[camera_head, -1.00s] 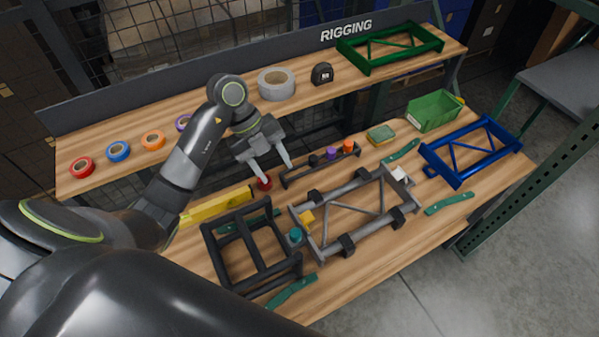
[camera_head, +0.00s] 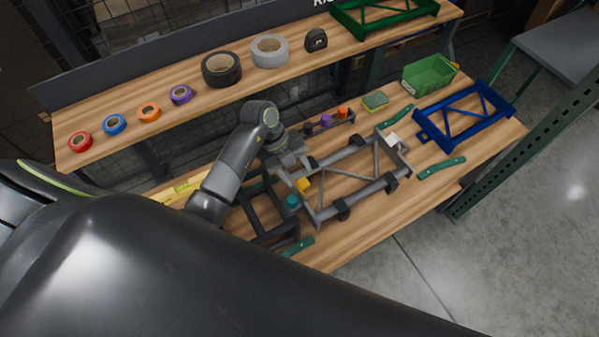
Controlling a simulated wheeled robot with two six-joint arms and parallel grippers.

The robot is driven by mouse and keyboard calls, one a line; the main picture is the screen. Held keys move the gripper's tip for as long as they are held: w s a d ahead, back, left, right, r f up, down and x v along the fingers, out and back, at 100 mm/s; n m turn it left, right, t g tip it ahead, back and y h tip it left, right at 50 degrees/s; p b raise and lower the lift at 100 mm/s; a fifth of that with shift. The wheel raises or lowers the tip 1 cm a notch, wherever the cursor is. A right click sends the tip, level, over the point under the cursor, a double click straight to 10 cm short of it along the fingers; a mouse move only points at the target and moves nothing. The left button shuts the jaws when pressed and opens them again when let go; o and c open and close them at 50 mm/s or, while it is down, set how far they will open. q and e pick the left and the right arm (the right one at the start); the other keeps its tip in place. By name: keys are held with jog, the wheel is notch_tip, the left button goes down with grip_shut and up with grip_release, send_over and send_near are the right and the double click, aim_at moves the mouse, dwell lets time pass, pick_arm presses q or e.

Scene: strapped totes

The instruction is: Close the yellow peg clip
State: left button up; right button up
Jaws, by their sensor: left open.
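The yellow peg clip (camera_head: 303,185) is a small yellow block at the near left corner of the grey tube frame (camera_head: 347,209) on the lower bench. I cannot tell from this view whether it is open or closed. My left gripper (camera_head: 300,172) is open, just above and behind the clip, pointing down toward it. The gripper and wrist partly hide the frame's corner, and contact with the clip cannot be made out. My right gripper is not in view.
A black frame (camera_head: 273,231) and a teal piece (camera_head: 292,201) sit close to the clip. A peg rail (camera_head: 325,122), a blue frame (camera_head: 462,113), a green bin (camera_head: 428,75) and green straps (camera_head: 441,167) lie around. Tape rolls (camera_head: 221,69) stand on the upper shelf.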

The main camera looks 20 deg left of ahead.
aim_at(305, 186)
pick_arm(q)
jog(key=shift+d+f, duration=0.3)
jog(key=shift+f, duration=0.15)
jog(key=shift+d+f, duration=0.2)
jog(key=shift+f, duration=0.4)
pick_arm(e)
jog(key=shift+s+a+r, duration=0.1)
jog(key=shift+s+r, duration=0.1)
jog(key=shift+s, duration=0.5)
